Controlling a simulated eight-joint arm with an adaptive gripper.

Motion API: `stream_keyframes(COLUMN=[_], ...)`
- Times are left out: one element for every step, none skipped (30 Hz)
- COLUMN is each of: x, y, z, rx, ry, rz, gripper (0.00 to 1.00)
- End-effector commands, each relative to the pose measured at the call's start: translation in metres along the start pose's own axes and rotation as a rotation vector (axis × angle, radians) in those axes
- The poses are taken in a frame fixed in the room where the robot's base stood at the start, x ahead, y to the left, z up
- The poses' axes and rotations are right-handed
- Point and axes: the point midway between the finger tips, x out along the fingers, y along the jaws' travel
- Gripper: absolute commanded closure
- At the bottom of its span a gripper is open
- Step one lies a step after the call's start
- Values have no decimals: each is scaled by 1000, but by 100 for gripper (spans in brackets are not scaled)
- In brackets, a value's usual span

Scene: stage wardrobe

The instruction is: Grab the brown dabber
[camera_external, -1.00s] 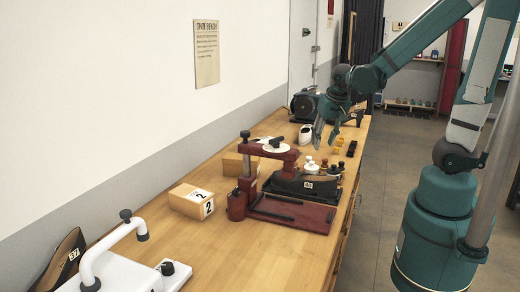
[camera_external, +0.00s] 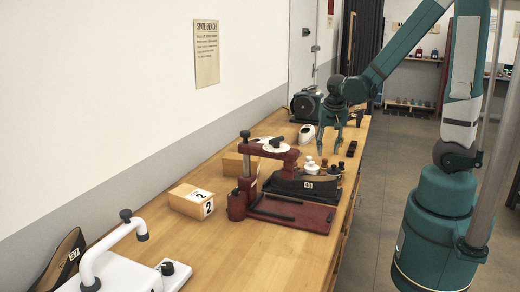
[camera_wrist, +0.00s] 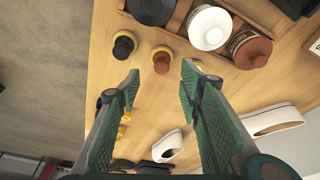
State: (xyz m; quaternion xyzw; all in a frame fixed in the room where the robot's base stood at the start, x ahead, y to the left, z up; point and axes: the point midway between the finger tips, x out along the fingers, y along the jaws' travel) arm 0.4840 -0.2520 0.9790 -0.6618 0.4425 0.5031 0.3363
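The brown dabber (camera_wrist: 162,61), a small reddish-brown knob on a yellow base, stands on the wooden bench (camera_wrist: 135,18) in the wrist view. My gripper (camera_wrist: 161,76) is open, its two green fingers apart with the dabber showing between and just beyond the tips. Nothing is held. A black dabber (camera_wrist: 123,46) stands to its left in the wrist view. In the external view my gripper (camera_external: 341,150) points down over the far part of the bench, beside the small dabbers, which are too small there to tell apart surely.
In the wrist view a wooden tray holds a white-lidded jar (camera_wrist: 210,27) and a brown-lidded jar (camera_wrist: 249,49), close to the dabber. Yellow pieces (camera_wrist: 125,118) and a white object (camera_wrist: 168,147) lie nearer. A red press (camera_external: 270,147) stands in the external view.

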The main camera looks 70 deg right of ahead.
Motion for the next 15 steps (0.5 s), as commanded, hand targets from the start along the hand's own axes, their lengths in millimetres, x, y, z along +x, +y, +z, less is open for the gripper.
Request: stream_keyframes(x=[1,2,3,4,6,8,10,12,15,16,18,20,22,23,24], y=[0,0,0,0,0,0,0,0,0,0,0,0,0,0,0], z=[0,0,0,0,0,0,0,0,0,0,0,0,0,0,0], rx=[0,0,0,0,0,0,0,0,0,0,1,0,0,0,0], ry=[0,0,0,0,0,0,0,0,0,0,0,0,0,0,0], rz=[0,0,0,0,0,0,0,0,0,0,0,0,0,0,0], gripper=[63,63,63,63,63,63,63,63,63,63,63,63,63,63,63])
